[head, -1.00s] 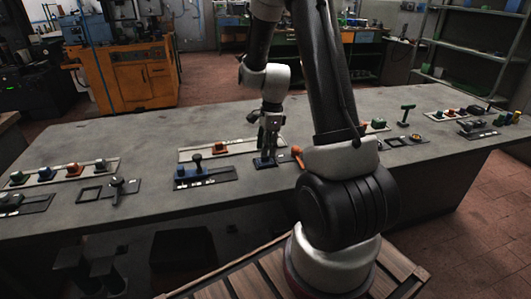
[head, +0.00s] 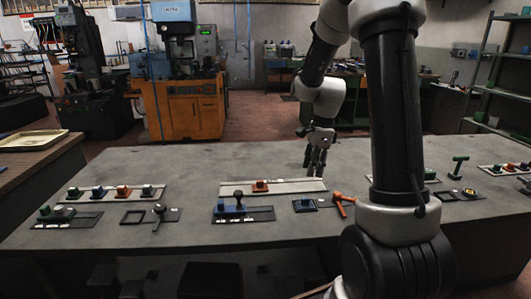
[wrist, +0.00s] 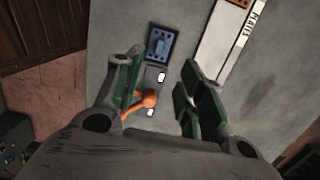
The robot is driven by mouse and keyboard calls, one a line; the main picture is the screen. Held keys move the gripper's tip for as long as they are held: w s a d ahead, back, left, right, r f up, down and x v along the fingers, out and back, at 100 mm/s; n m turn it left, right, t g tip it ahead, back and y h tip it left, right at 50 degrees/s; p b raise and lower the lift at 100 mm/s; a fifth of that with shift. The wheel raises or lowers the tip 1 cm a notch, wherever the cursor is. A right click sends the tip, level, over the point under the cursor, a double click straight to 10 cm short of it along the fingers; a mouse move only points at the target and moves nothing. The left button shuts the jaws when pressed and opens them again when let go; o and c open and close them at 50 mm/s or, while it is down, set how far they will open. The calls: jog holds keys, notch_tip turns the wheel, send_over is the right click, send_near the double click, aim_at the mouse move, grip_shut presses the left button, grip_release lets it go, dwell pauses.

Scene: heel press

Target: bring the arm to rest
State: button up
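My gripper (head: 317,165) hangs above the grey bench (head: 160,240), fingers pointing down, beyond a small panel with a blue switch block and an orange lever. In the wrist view my gripper (wrist: 163,85) has its two green-padded fingers spread apart with nothing between them. The blue switch block (wrist: 162,45) and the orange lever (wrist: 148,98) lie below and beyond the fingers there. The lever's ball end appears close to the left finger in that view, and I cannot tell the gap. In the head view the blue switch block (head: 304,204) and the orange lever (head: 340,199) show beside my arm.
A blue panel with a black knob (head: 238,200) and a long white strip with an orange block (head: 261,186) stand left of the gripper. An orange machine (head: 190,108) is behind. The bench's left part holds more panels.

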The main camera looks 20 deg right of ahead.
jog(key=s+a+r+n+t, duration=0.2)
jog(key=s+a+r+n, duration=0.1)
jog(key=s+r+n, duration=0.4)
jog(key=s+a+r+n+t+h, duration=0.1)
jog(key=s+a+r+n+t, duration=0.1)
jog(key=s+r+n, duration=0.6)
jog(key=s+a+n, duration=0.1)
jog(key=s+n, duration=0.5)
jog(key=s, duration=0.2)
jog(key=shift+a+r, duration=0.2)
jog(key=shift+a, duration=0.15)
jog(key=shift+s, duration=0.1)
